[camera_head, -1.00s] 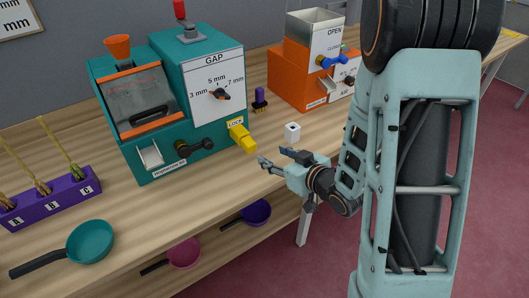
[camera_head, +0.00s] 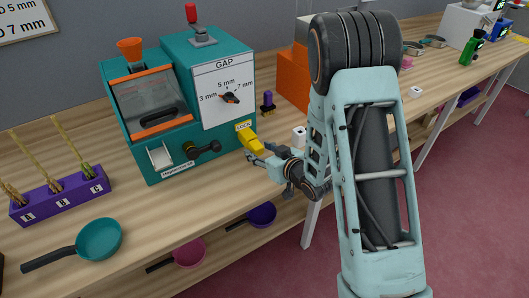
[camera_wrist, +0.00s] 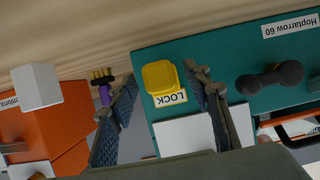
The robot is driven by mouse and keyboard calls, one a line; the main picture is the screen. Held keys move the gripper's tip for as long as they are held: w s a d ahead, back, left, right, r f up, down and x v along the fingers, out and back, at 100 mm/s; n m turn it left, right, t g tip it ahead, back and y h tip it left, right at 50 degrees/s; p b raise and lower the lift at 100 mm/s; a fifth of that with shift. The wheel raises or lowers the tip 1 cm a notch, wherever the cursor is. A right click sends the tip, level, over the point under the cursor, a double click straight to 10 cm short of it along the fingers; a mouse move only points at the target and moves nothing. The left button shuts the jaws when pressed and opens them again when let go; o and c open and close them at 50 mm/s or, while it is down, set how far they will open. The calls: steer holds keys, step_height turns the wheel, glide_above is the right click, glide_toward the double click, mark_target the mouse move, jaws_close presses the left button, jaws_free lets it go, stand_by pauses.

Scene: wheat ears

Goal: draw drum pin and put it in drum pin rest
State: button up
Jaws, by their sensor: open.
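The drum pin appears to be the yellow-headed piece (camera_head: 249,139) by the LOCK label, low on the right of the teal machine (camera_head: 205,145)'s front. Its yellow head also shows in the wrist view (camera_wrist: 160,77). My gripper (camera_head: 257,156) is open at that yellow head. In the wrist view its fingers (camera_wrist: 162,85) lie on either side of the head, with visible gaps; contact cannot be told. A small white block (camera_head: 299,137) with a dark hole stands on the table right of the pin. It may be the drum pin rest. It shows at left in the wrist view (camera_wrist: 38,88).
A black crank (camera_head: 202,149) sticks out left of the pin. A purple-handled brush (camera_head: 268,102) stands behind. An orange machine (camera_head: 293,80) is partly hidden by my arm. A purple rack (camera_head: 62,195) of wheat ears and a teal pan (camera_head: 99,239) are at left.

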jaws_close()
stand_by(0.7)
steer(key=shift+s+d+b, duration=0.35)
steer(key=shift+s, duration=0.1)
stand_by(0.4)
steer(key=c, duration=0.6)
jaws_free()
jaws_close()
